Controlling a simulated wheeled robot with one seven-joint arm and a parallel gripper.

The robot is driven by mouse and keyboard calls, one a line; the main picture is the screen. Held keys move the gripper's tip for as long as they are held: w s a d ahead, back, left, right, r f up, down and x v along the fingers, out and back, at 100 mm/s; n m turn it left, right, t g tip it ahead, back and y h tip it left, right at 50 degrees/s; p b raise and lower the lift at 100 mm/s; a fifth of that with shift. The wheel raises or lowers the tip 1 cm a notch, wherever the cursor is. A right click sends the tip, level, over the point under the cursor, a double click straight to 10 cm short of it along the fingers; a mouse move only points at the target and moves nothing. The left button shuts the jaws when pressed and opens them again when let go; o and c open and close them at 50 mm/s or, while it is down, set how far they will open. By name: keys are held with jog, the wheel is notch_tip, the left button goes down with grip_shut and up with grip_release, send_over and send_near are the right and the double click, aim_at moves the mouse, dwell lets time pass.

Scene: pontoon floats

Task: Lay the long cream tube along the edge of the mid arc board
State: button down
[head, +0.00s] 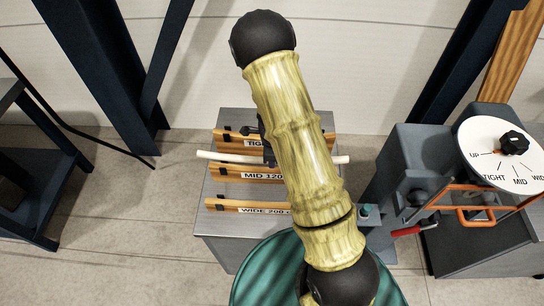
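The long cream tube (222,156) lies crosswise in the picture, just above the mid board's label, between the tight and mid boards. Its right end shows beyond my arm, which hides its middle. The mid arc board (229,171) is a wooden strip labelled "MID 120" on a grey bench. I cannot tell whether the tube touches its edge or is above it. My gripper (268,153) is a dark shape at the tube, left of my arm and mostly hidden by it. Its fingers are not clear enough to show whether they are shut on the tube.
The tight board (232,138) is at the back of the grey bench (216,187), and the wide board (235,206) is at its front. To the right stands a grey machine with a white dial (487,158), orange bars and a red handle (405,231). Dark posts rise behind.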

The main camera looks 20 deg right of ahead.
aim_at(272, 170)
jog(key=shift+f+b, duration=1.35)
jog(key=shift+f, duration=0.7)
jog(key=c, duration=1.2)
grip_release()
jog(key=shift+o, duration=0.2)
notch_tip(272, 170, up, 18)
jog(key=b, duration=0.1)
jog(key=shift+s+a+f, duration=0.15)
jog(key=shift+s+f, duration=0.1)
jog(key=shift+s, duration=0.1)
